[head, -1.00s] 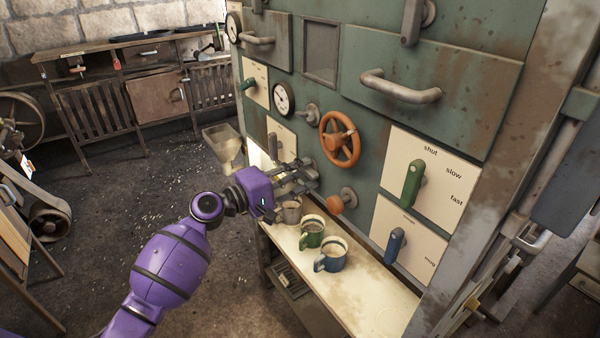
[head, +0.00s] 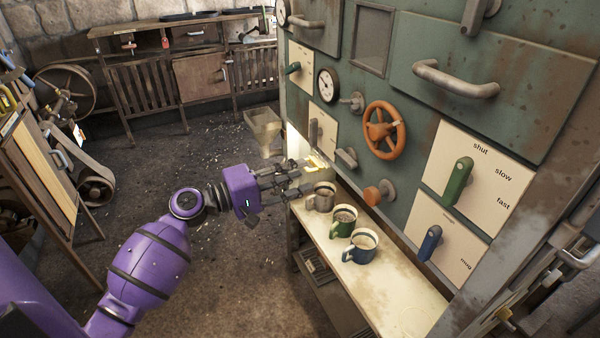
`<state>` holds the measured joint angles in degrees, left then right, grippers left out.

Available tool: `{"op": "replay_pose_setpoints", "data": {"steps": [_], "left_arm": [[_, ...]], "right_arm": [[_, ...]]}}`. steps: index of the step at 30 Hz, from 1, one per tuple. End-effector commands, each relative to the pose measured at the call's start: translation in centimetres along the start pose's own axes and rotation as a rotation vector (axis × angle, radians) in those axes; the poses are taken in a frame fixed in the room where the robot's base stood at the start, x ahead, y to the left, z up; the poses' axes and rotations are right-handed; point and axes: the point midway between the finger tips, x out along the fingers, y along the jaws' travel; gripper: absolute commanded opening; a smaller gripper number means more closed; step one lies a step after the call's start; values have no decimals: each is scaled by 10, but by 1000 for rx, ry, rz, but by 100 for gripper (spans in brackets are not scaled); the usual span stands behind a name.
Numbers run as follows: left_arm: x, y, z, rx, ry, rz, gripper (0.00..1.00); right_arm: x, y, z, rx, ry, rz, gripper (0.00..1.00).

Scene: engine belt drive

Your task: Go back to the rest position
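My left gripper (head: 300,178) is in the middle of the head view, at the end of my purple arm. Its fingers are spread and nothing shows between them. It is in front of the green machine panel (head: 410,105), at the left end of the cream shelf (head: 395,295). A grey mug (head: 321,197) stands on the shelf just right of the fingertips, apart from them as far as I can tell. A green mug (head: 342,221) and a blue mug (head: 361,246) stand beside it. My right gripper is out of view.
The panel carries an orange wheel (head: 384,130), an orange knob (head: 378,192), a green lever (head: 457,181), a blue lever (head: 430,242) and a gauge (head: 327,86). A wooden bench (head: 150,90) stands at the back left. Open floor (head: 220,270) lies left of the shelf.

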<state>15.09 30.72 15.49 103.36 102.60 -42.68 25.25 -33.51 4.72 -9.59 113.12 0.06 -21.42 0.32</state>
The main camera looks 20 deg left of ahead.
Motion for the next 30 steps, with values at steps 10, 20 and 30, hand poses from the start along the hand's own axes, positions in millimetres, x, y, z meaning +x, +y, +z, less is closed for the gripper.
{"op": "replay_pose_setpoints", "data": {"steps": [10, 20, 30], "left_arm": [[0, 0, 0, 5, 0, 0, 32], [-5, -84, -12, 514, 149, -274, 32], [-113, -261, 100, 1141, 71, -778, 32]], "right_arm": [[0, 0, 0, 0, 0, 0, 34], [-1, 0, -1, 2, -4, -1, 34], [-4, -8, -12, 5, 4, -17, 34]]}}
